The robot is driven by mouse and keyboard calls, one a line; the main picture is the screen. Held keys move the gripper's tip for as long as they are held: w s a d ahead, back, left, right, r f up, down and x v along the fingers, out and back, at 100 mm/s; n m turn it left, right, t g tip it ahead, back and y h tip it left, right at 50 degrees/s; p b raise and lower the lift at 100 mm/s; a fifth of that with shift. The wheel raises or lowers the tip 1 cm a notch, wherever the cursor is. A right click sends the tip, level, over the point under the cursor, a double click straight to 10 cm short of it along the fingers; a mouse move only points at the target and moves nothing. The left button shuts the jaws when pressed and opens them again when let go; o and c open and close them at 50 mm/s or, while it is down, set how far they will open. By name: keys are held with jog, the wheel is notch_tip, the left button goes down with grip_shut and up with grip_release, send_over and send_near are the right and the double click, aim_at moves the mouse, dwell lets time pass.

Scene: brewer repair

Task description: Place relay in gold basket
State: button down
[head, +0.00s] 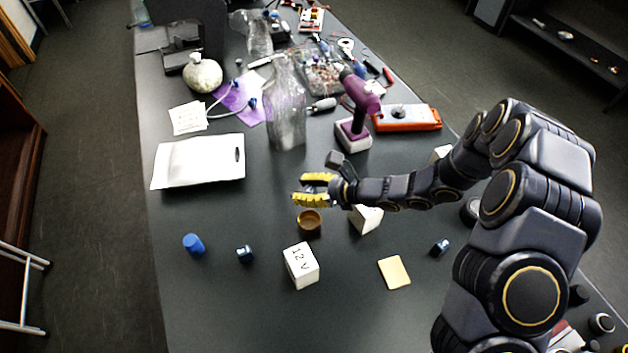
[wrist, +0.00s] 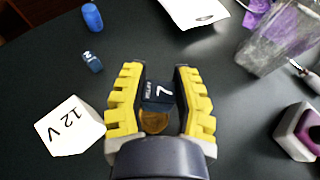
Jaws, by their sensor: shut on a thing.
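My gripper (head: 313,190) is shut on a dark blue relay with a white mark like a 7, which shows between the yellow fingers in the wrist view (wrist: 160,93). The fingers hide the relay in the head view. The small round gold-brown basket (head: 309,221) stands on the table just below and in front of my gripper. Part of the basket (wrist: 154,122) also shows between the fingers in the wrist view, below the relay. I cannot tell whether relay and basket touch. Similar dark blue blocks lie on the table, one at left (head: 245,254) and one at right (head: 439,247).
A white cube marked 12 V (head: 301,266) stands in front of the basket. Another white block (head: 366,219) is close on its right. A blue cylinder (head: 193,243), a tan pad (head: 394,272), a clear bottle (head: 286,105) and a purple tool (head: 360,100) stand around.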

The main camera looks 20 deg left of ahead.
aim_at(306, 224)
jog(key=shift+f, duration=4.85)
jog(key=c, duration=0.8)
grip_release()
jog(key=shift+o, duration=0.2)
jog(key=shift+r, duration=0.1)
jog(key=shift+r, duration=3.45)
